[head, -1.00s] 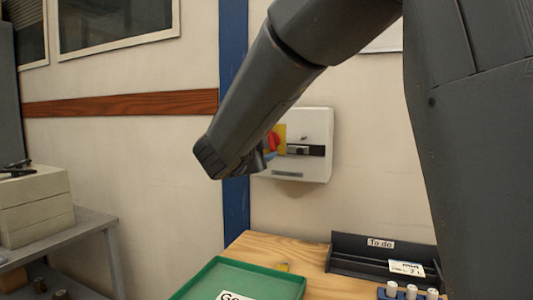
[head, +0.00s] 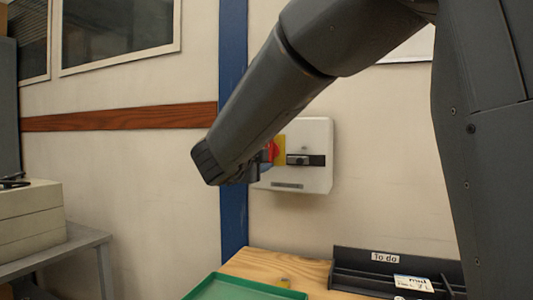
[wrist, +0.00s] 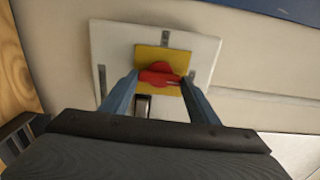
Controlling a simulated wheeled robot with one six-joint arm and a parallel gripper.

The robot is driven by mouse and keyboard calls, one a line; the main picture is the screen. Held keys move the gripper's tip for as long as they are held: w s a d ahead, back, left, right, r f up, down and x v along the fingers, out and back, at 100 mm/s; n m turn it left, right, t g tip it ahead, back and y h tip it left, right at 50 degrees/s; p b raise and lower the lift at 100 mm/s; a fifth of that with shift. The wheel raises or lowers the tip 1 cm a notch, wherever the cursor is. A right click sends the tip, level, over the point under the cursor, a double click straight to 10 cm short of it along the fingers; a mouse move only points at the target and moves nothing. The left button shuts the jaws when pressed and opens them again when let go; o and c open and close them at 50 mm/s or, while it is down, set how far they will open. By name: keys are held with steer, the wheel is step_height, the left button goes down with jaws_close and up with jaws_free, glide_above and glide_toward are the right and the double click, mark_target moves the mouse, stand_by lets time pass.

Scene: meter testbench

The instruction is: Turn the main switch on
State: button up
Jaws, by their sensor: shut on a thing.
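The main switch is a red rotary handle (wrist: 158,76) on a yellow plate (wrist: 165,54), fixed to a white wall box (wrist: 117,42). In the head view the box (head: 318,150) hangs on the wall, with a bit of the red handle (head: 272,150) and the yellow plate (head: 280,154) showing beside my arm. My gripper (wrist: 158,84) has its two blue fingers on either side of the red handle and is shut on it. In the head view my wrist hides most of the fingers and part of the handle.
Below the box is a wooden table with a green tray (head: 243,287) and a black "To do" tray (head: 345,270). A grey bench (head: 78,243) with a beige case (head: 32,218) stands at left. The space before the wall box is clear.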

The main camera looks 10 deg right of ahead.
steer(key=o, duration=1)
steer(key=shift+o, duration=0.2)
steer(key=shift+a, duration=0.1)
steer(key=v, duration=0.7)
steer(key=shift+s+a+b, duration=0.2)
steer(key=shift+s+b, duration=0.1)
